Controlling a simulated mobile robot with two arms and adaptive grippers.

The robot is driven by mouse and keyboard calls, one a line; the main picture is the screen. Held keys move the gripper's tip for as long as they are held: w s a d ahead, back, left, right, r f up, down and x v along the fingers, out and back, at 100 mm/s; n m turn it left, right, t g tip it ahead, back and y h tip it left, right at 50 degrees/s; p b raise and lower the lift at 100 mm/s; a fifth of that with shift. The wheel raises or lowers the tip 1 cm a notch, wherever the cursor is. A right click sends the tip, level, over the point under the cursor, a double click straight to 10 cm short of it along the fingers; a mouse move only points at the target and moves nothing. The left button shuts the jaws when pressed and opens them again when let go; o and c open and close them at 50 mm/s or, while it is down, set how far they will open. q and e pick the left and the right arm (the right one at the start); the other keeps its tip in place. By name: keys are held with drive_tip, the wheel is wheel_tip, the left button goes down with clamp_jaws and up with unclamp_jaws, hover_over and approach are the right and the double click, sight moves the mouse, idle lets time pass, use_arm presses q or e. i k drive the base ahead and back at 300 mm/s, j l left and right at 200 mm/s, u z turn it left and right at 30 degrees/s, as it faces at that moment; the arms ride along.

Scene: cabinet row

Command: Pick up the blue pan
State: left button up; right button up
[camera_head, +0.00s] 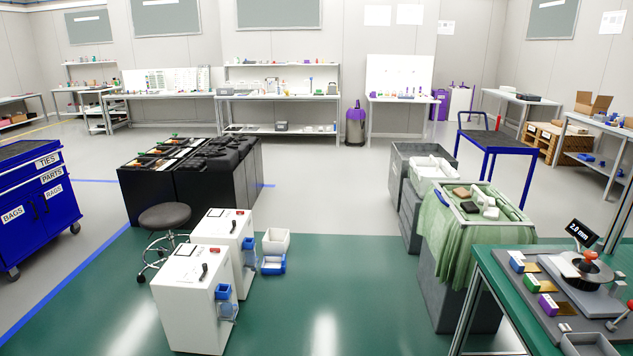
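Two white cabinets stand on the green floor, a nearer one (190,300) and a farther one (222,238). A small blue holder (223,292) is on the right side of the nearer cabinet, and a similar blue part (249,244) is on the farther one. A small blue tray-like thing (273,266) is low beside the farther cabinet, below a white bin (276,241). I cannot tell which of these blue things is the pan. Neither of my grippers is in view.
A round stool (165,216) stands left of the cabinets. Black cabinets (215,180) are behind them. Grey bins with a green cloth (450,232) stand to the right, near a workbench (530,310). The green floor between is clear.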

sight(270, 265)
drive_tip(key=i, duration=1.85)
drive_tip(key=i+u, duration=0.1)
drive_tip(key=i, duration=0.5)
drive_tip(key=i+l+u, duration=0.1)
drive_tip(key=i, duration=0.55)
drive_tip(key=i+l+u, duration=0.15)
drive_tip(key=i, duration=0.45)
